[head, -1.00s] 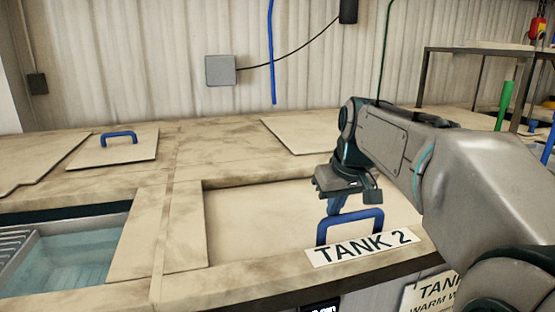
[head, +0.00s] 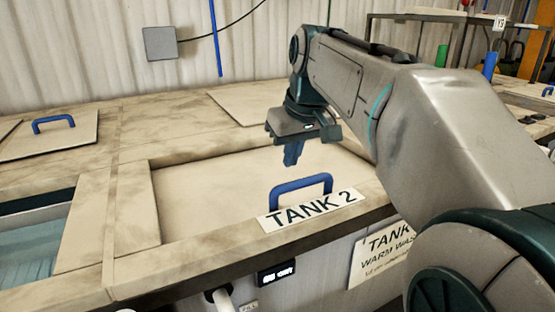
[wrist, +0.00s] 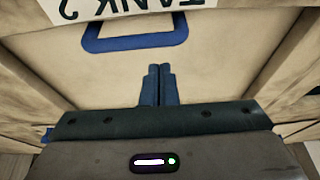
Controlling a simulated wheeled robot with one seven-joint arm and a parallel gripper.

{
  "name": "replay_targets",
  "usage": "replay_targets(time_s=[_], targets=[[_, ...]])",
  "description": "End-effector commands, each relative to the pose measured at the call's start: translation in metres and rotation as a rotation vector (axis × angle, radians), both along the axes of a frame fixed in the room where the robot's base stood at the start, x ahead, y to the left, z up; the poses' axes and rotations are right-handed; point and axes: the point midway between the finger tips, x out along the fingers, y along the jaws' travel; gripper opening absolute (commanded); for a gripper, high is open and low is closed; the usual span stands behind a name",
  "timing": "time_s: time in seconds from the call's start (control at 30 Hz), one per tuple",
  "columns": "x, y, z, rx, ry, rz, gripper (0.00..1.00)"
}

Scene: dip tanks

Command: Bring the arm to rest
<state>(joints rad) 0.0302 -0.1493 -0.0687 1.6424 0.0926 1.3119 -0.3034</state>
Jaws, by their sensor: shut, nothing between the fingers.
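My gripper (head: 293,153) hangs from my arm, fingers pointing down, above the closed lid of tank 2 (head: 210,200). Its blue fingers are shut together and empty; they also show in the wrist view (wrist: 159,84). The lid's blue handle (head: 302,190) stands just in front of the "TANK 2" label (head: 310,211) side of the fingers, and there is a gap between them. In the wrist view the handle (wrist: 135,42) is clear of the fingertips.
An open tank with water (head: 30,250) is at the left. Another lid with a blue handle (head: 53,124) lies behind it. A "TANK WARM WASH" sign (head: 380,252) hangs on the front. A metal shelf (head: 440,17) stands at the back right.

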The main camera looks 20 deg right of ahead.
Motion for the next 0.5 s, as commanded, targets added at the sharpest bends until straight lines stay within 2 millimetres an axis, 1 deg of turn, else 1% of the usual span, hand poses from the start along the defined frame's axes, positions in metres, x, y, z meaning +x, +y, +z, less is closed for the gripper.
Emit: replay_targets(time_s=[0.03,0.2,0.33,0.43,0.5], targets=[[-0.003,0.0,0.014,0.0,-0.004,0.001,0.0],[-0.015,-0.002,0.048,0.0,-0.004,0.002,0.0],[-0.021,-0.003,0.065,0.001,-0.004,0.002,0.0],[-0.024,-0.003,0.072,0.001,-0.003,0.001,0.0],[-0.025,-0.003,0.073,0.001,-0.001,-0.001,0.0]])
